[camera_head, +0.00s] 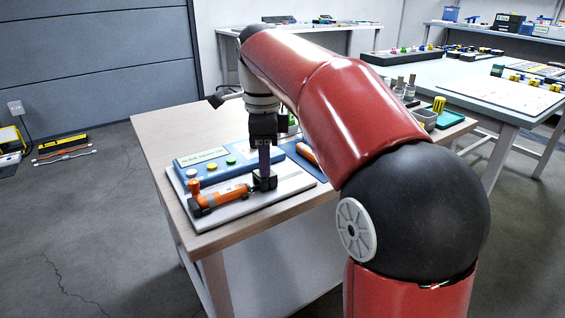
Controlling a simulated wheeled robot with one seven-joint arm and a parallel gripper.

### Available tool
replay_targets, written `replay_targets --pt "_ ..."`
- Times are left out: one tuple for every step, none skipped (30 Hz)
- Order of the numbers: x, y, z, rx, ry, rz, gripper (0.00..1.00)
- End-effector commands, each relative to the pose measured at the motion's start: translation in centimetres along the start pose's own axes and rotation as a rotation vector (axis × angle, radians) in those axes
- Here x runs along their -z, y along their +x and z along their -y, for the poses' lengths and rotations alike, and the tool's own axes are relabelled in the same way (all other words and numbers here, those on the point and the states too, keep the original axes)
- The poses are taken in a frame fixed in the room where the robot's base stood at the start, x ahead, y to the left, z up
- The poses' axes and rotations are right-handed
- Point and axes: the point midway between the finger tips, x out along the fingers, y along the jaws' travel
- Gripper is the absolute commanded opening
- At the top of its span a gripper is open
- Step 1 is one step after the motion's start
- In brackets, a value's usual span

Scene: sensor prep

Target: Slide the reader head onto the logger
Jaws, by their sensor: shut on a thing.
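My gripper (265,148) points straight down over the near workbench. It is shut on a dark purple upright piece (265,162), and its fingers partly hide it. The lower end of this piece meets a black block (265,182) at the right of a pale board (238,211). An orange and black device (219,196) lies on the board, left of the block, with an orange knob standing at its left end. I cannot tell for sure which of these is the reader head and which the logger, or whether the purple piece is seated.
An orange-handled thing (306,152) lies on a blue mat to the right. My arm hides much of the bench's right side. The wooden bench top (160,129) is clear at back left.

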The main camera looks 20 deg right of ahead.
Motion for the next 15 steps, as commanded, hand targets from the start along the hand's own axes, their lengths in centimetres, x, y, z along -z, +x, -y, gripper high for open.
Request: replay_targets --pt "-0.2 -0.1 -0.1 0.001 0.000 0.001 0.09" --pt "-0.2 -0.1 -0.1 0.001 0.000 0.001 0.09" --pt "-0.3 -0.1 -0.2 0.001 0.000 0.001 0.09" --pt "-0.4 -0.1 -0.2 0.001 0.000 0.001 0.09" --pt "-0.5 -0.1 -0.3 0.001 0.000 0.001 0.09" --pt "-0.6 -0.1 -0.4 0.001 -0.001 0.001 0.09" --pt "-0.7 -0.1 -0.4 0.001 -0.001 0.001 0.09" --pt "-0.7 -0.1 -0.5 0.001 -0.001 0.001 0.09" --pt "-0.8 -0.1 -0.5 0.001 -0.001 0.000 0.09" --pt "-0.9 -0.1 -0.6 0.001 -0.001 0.000 0.09" --pt "-1.0 -0.1 -0.6 0.001 -0.001 0.000 0.09" --pt "-1.1 -0.1 -0.7 0.001 -0.001 0.000 0.09" --pt "-1.2 -0.1 -0.7 0.001 -0.001 0.000 0.09" --pt "-1.3 -0.1 -0.8 0.001 0.000 0.000 0.09" --pt "-1.4 -0.1 -0.8 0.001 0.000 0.000 0.09"
